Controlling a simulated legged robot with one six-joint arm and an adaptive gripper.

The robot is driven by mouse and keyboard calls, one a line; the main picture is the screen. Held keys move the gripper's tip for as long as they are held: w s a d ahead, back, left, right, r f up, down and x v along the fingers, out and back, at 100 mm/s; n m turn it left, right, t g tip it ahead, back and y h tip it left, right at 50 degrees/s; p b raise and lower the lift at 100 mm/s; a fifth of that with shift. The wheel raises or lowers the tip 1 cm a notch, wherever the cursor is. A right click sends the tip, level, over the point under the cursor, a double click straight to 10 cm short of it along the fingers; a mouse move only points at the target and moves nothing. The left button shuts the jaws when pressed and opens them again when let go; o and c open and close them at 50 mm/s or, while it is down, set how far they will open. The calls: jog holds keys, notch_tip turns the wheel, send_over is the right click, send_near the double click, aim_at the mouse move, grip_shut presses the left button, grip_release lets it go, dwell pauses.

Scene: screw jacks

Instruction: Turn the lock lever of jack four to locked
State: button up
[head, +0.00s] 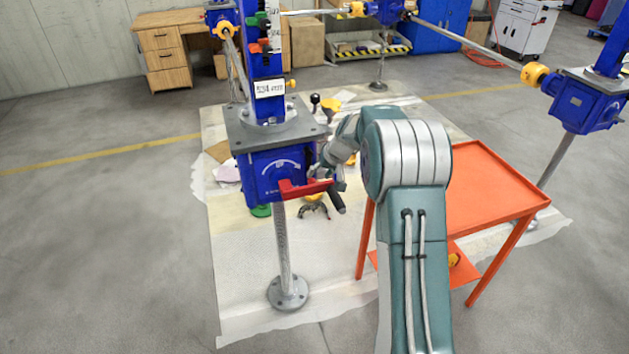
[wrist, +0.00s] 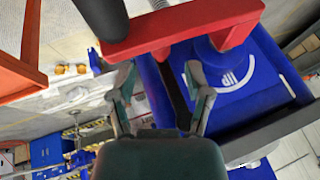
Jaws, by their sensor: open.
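A blue screw jack (head: 270,172) stands on a steel post left of my arm, with a white curved scale on its front. Its number plate (head: 270,89) is too small to read surely. A red lock lever (head: 304,188) with a black handle (head: 336,201) sticks out to the right from the jack's front. My gripper (head: 328,174) is right beside the lever. In the wrist view my gripper (wrist: 160,78) is open, its fingertips apart and close to the red lever (wrist: 170,27). The black handle (wrist: 103,16) is at upper left, the blue housing (wrist: 245,90) at right. Contact cannot be told.
An orange table (head: 487,185) stands right of my arm. Other blue jacks (head: 585,102) are joined by shafts (head: 465,42) behind and to the right. A pale sheet (head: 240,275) with small loose items covers the floor. The floor at left is clear.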

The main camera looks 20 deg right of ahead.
aim_at(314, 181)
jog(key=x, duration=0.4)
grip_shut()
